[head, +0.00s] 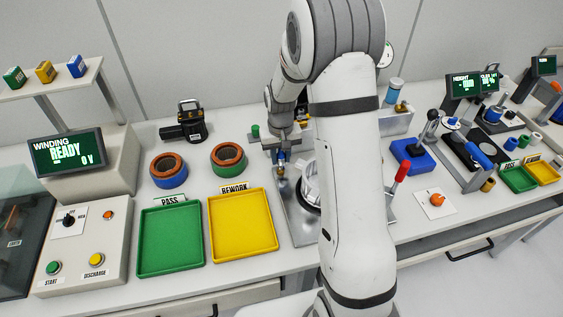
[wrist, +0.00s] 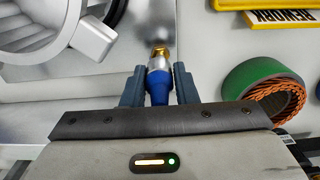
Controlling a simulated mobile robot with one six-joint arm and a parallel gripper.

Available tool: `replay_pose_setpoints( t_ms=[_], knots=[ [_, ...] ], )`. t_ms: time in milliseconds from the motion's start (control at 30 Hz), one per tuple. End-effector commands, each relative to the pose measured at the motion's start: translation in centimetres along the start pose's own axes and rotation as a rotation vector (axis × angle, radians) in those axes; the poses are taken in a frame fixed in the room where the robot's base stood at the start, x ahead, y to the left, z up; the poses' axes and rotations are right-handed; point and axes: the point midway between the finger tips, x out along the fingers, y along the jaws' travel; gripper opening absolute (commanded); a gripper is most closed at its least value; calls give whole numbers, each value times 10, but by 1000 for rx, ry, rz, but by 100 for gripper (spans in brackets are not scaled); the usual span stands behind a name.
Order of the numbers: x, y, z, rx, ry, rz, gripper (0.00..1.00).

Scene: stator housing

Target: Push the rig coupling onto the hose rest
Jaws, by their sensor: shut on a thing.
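The rig coupling (wrist: 158,82) is a blue body with a silver collar, held between the two dark fingers of my gripper (wrist: 159,76) in the wrist view. A brass piece (wrist: 160,52) shows at its far end; I cannot tell whether it belongs to the coupling or to the hose rest. In the head view my gripper (head: 281,154) is over the left edge of the metal rig plate (head: 290,205), with the blue coupling just showing below it. I cannot make out the hose rest for certain in either view.
A round metal housing (wrist: 38,30) lies close left of the coupling in the wrist view. A green-and-copper stator (head: 228,159) and the yellow rework tray (head: 241,222) stand left of my gripper. A red-handled lever (head: 400,170) stands right of my arm.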

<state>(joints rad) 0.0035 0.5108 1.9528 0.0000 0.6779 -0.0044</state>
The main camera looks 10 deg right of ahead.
Motion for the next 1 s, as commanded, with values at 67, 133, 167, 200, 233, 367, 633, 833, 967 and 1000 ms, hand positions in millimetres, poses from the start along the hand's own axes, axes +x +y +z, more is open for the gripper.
replay_pose_setpoints(
  t_ms=[67,133,167,200,233,367,633,833,967,1000],
  knots=[
    [-2,0,0,0,1,0,0],
    [-6,0,0,0,1,0,0],
    [-9,0,0,0,1,0,0],
    [-13,0,0,0,1,0,0],
    [-16,0,0,0,2,0,0],
    [-30,0,0,0,1,0,0],
    [-56,0,0,0,1,0,0],
    [-64,0,0,0,0,0,0],
    [-63,0,0,0,0,0,0],
    [-63,0,0,0,0,0,0]
  ],
)
